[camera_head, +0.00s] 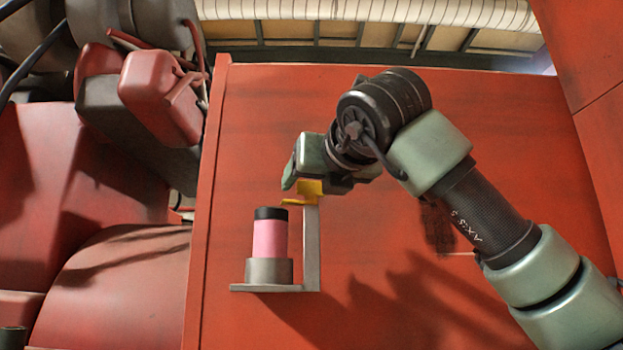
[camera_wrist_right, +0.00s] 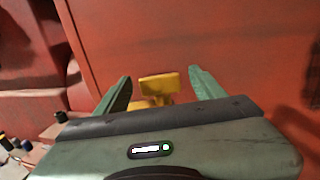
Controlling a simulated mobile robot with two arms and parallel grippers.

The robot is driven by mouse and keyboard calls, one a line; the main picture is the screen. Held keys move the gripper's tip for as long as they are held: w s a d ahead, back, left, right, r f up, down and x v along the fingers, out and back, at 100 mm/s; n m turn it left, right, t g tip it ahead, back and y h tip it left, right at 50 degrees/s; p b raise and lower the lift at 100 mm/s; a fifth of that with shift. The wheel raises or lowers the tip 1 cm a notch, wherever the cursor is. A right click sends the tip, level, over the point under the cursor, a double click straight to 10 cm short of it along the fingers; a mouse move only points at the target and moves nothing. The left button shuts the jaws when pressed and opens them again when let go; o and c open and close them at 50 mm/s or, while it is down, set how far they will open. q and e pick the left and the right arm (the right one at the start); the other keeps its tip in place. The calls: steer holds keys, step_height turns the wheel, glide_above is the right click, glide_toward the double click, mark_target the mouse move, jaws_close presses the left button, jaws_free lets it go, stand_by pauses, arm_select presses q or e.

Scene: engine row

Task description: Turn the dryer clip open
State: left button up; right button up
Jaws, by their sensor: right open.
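The dryer clip (camera_head: 311,188) is a yellow piece at the top of a grey upright bracket (camera_head: 311,248). A thin yellow part of it reaches left above the black top of a pink dryer cylinder (camera_head: 270,238), which stands upright in a grey cup on the bracket's foot. My right gripper (camera_head: 292,182) is at the clip, partly hiding it. In the right wrist view, the yellow clip (camera_wrist_right: 159,84) lies between the two open green fingers of my right gripper (camera_wrist_right: 160,85), with gaps on both sides. My left gripper is not in view.
The bracket is in front of a red panel (camera_head: 400,110) with a raised left edge. Red and grey machinery (camera_head: 160,95) with hoses stands at the left.

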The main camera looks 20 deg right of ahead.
steer(key=shift+w, duration=0.9)
steer(key=c, duration=1.4)
steer(key=shift+o, duration=0.2)
